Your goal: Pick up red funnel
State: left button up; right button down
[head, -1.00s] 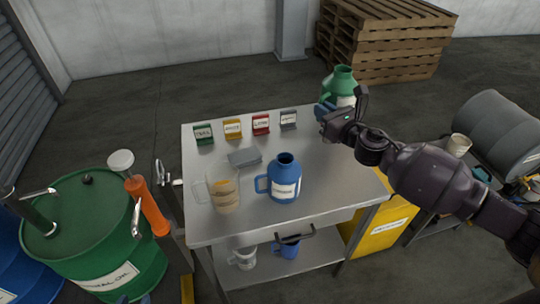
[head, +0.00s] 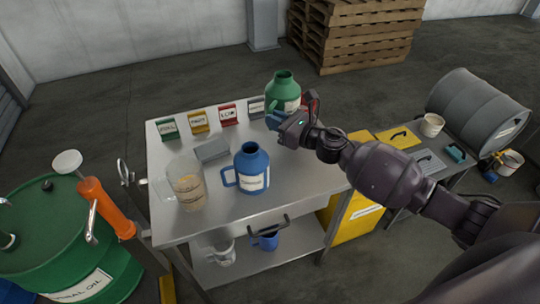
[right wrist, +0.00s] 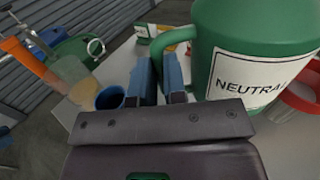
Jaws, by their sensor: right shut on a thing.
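A green jug (head: 283,92) labelled NEUTRAL stands at the back right corner of the metal table; it fills the upper right of the right wrist view (right wrist: 245,50). My right gripper (right wrist: 160,82) is shut on the green jug's handle. It shows beside the jug in the head view (head: 275,121). A red thing (head: 311,103) shows partly just behind my right gripper, and a red curved part (right wrist: 302,97) shows right of the jug in the wrist view. I cannot tell whether it is the red funnel. My left gripper is out of view.
A blue jug (head: 251,168) and a clear beaker (head: 187,188) stand on the metal table (head: 225,212), with a grey block (head: 212,150) and several coloured label stands behind. A green drum (head: 70,235) is at left. A side table (head: 455,172) and grey barrel (head: 480,107) are at right.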

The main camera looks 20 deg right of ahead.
notch_tip(320, 180, down, 12)
jog(key=b, duration=0.3)
jog(key=shift+f+b, duration=0.25)
jog(key=shift+b, duration=0.15)
jog(key=shift+f, duration=0.35)
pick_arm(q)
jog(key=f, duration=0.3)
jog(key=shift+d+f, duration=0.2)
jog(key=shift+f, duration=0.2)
pick_arm(e)
jog(key=shift+r, duration=0.1)
